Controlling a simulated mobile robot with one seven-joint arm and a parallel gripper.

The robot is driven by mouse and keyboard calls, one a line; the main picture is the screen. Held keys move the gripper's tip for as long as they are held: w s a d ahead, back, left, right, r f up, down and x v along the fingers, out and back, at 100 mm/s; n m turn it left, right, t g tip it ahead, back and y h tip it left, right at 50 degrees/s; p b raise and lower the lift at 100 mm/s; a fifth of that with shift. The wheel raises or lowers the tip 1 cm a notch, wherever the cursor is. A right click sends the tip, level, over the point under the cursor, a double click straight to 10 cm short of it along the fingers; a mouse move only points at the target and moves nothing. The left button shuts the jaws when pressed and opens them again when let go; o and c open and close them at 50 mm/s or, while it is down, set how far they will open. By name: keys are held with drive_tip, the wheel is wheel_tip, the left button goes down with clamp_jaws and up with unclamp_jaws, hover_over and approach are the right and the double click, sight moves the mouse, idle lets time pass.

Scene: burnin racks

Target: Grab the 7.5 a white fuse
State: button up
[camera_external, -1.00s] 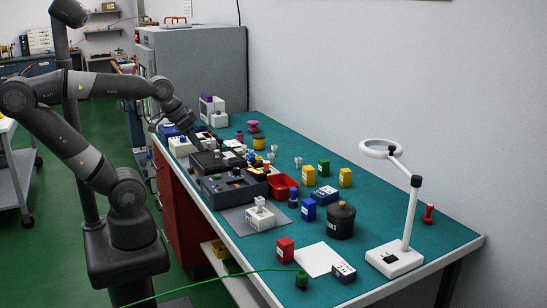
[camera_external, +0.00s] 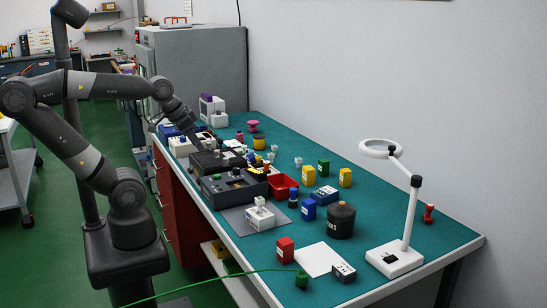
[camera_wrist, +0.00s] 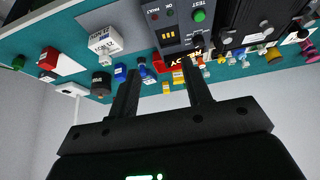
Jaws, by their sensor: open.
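My gripper (camera_external: 198,143) is over the dark devices at the table's left side. In the wrist view, its two dark fingers (camera_wrist: 160,66) stand apart with nothing held between them. A white block with a printed label (camera_external: 259,215) sits on a grey mat near the front; it also shows in the wrist view (camera_wrist: 104,41), away from the fingers. Small white pieces (camera_external: 298,161) stand on the teal table farther back. Their markings are too small to read, so I cannot tell which white thing is the 7.5 A fuse.
A dark tester (camera_external: 234,190) sits left, beside a red tray (camera_external: 283,184). Yellow blocks (camera_external: 308,175), a blue block (camera_external: 309,210), a black jar (camera_external: 341,221) and a magnifier lamp (camera_external: 394,259) stand to the right. The table's right back (camera_external: 385,195) is mostly clear.

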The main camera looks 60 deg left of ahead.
drive_tip(key=shift+o, duration=0.4)
drive_tip(key=g, duration=0.1)
hover_over(298, 158)
drive_tip(key=s, duration=0.3)
wheel_tip(298, 158, down, 13)
drive_tip(key=shift+m, duration=0.4)
drive_tip(key=x, duration=0.9)
drive_tip(key=shift+f, duration=0.4)
drive_tip(key=c, duration=1.1)
